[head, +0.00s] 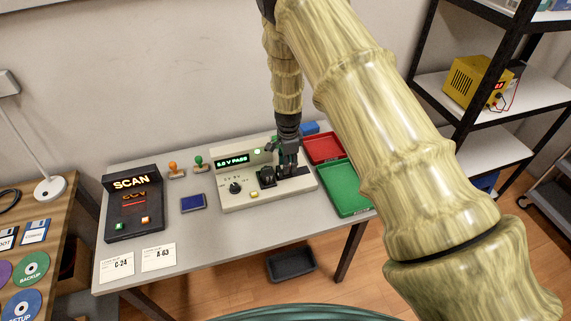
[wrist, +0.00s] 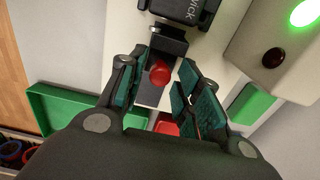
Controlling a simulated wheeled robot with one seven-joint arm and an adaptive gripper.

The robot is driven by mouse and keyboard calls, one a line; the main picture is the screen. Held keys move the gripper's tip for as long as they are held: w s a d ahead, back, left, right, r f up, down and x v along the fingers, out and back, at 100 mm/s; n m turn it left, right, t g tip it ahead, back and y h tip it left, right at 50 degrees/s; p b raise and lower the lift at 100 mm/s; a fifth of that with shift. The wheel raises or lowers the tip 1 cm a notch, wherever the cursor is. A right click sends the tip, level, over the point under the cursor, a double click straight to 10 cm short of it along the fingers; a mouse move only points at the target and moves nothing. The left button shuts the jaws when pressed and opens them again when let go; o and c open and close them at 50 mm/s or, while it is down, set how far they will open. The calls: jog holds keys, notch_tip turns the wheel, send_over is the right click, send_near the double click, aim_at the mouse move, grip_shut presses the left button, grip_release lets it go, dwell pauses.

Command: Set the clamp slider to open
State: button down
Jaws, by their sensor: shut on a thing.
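The clamp slider's red knob (wrist: 160,72) shows in the wrist view between my finger pads, at the end of a dark track beside a black clamp block (wrist: 168,42). My gripper (head: 289,168) is down over the right part of the pale tester (head: 240,203) and closed on the knob. In the head view the fingers hide the knob. A black module (head: 267,177) with pale lettering sits on the tester left of my fingers, and the clamp block is against it in the wrist view. The tester display (head: 231,160) reads "5.0 V PASS" and its green lamp (head: 257,152) is lit.
A red tray (head: 322,148) and a green tray (head: 345,188) lie right of the tester. A blue pad (head: 193,203), two stamps and a SCAN unit (head: 132,205) stand to its left. The table front is mostly clear. A black shelf stands at the right.

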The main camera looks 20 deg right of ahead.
jog(key=shift+d, duration=1.1)
jog(key=c, duration=1.3)
grip_release()
jog(key=shift+d, duration=0.15)
jog(key=shift+r, duration=0.1)
notch_tip(320, 180, up, 12)
